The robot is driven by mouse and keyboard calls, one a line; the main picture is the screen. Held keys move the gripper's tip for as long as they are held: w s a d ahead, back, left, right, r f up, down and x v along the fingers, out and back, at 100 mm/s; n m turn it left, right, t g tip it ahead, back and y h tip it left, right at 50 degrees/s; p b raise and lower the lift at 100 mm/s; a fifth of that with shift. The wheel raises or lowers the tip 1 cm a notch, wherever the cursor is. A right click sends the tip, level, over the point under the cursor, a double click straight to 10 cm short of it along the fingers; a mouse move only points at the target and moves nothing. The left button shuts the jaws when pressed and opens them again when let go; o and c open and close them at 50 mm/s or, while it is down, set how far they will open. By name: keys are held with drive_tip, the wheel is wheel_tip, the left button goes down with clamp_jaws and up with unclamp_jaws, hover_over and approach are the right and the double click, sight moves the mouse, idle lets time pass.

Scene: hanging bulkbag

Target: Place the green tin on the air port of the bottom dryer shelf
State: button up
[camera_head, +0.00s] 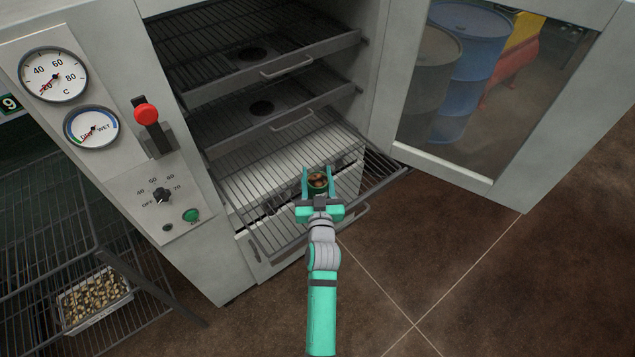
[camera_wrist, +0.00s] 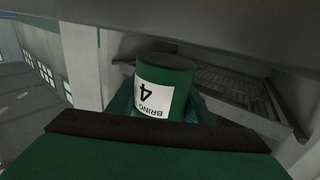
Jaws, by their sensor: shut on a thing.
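The green tin (camera_wrist: 178,72) is between the fingers of my gripper (camera_head: 318,180). In the wrist view it has a white label reading "BRING" and a 4, which appears upside down. From above, the tin (camera_head: 317,181) shows a dark, brownish top. My gripper is shut on it, over the front part of the bottom dryer shelf (camera_head: 270,225), a wire rack that is pulled out. I cannot tell whether the tin touches the rack. No air port is clearly visible on the bottom shelf.
The dryer door (camera_head: 440,165) stands open at the right. Two upper shelves with handles (camera_head: 287,66) lie above the bottom one. At the left are the dryer's control panel (camera_head: 165,190) and a wire rack with a tray of nuts or similar small pieces (camera_head: 95,300).

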drive_tip(key=f, duration=0.3)
drive_tip(key=shift+w+f, duration=0.1)
drive_tip(key=shift+w, duration=0.15)
drive_tip(key=shift+s+d+f, duration=0.1)
drive_tip(key=shift+d, duration=0.2)
drive_tip(key=shift+a, duration=0.1)
drive_tip(key=shift+a, duration=0.1)
drive_tip(key=shift+a+f, duration=0.1)
drive_tip(key=o, duration=1.1)
